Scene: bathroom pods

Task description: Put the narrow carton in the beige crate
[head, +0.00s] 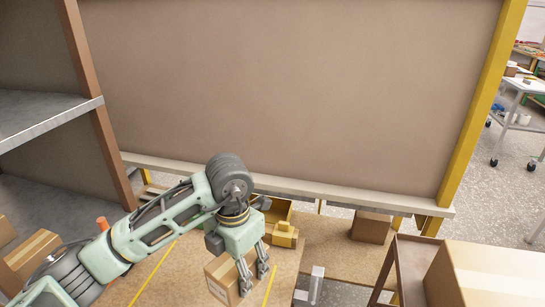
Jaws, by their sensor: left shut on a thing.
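My left gripper (255,282) points down over the brown work surface at the lower middle of the head view. It is shut on a small brown carton (219,276), which looks like the narrow carton. The fingers cover part of the carton, and I cannot tell whether it touches the surface below. My right gripper is not in view.
A brown box (371,227) sits behind and to the right. Grey shelves (45,115) and more cartons (32,252) are at the left. A large brown panel (290,85) fills the back.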

